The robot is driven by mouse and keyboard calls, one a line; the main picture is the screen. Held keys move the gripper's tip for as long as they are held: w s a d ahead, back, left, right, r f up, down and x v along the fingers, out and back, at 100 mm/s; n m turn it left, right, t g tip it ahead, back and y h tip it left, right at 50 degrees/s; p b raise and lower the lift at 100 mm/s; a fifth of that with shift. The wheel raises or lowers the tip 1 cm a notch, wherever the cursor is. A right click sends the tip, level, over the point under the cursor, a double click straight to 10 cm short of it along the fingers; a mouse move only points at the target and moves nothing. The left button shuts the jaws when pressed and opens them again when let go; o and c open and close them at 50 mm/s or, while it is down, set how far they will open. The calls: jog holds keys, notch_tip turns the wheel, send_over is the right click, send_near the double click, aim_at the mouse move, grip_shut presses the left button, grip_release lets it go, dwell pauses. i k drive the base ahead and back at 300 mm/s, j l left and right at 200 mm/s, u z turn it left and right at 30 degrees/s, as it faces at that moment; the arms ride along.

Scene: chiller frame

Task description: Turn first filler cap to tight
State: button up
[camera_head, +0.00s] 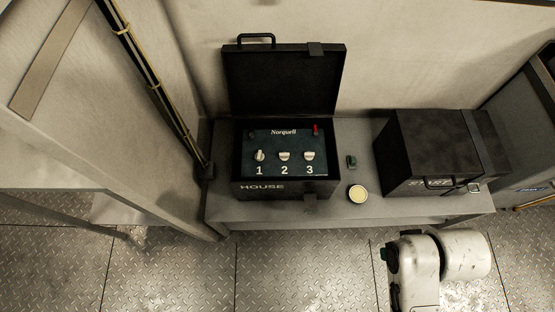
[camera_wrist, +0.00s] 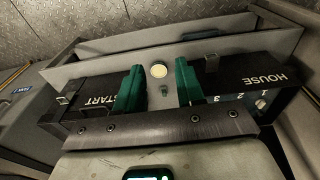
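The open battery box marked HOUSE (camera_head: 262,187) stands on the bench in the head view, its lid raised. Its panel carries three pale filler caps over the numbers 1, 2 and 3. The first cap (camera_head: 259,156) is at the left, its grip nearly upright in the picture, unlike the second (camera_head: 284,156) and third (camera_head: 309,156). The first cap (camera_wrist: 261,103) also shows at the right of the wrist view. My gripper (camera_wrist: 160,84) is open and empty, its green fingers apart, well to the side of the first cap. In the head view its fingers are not visible.
A closed black box marked START (camera_head: 430,150) stands right of the HOUSE box. A round cream-faced disc (camera_head: 358,193) and a small dark item (camera_head: 351,161) lie between them. The raised lid (camera_head: 283,80) stands behind the panel. A strut with a cable (camera_head: 150,80) rises at the left.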

aim_at(259, 156)
jog(key=i+j, duration=0.15)
jog(key=j, duration=0.3)
jog(key=i+j, duration=0.1)
jog(key=j, duration=0.3)
jog(key=i+j, duration=0.15)
jog(key=j, duration=0.3)
jog(key=z, duration=0.05)
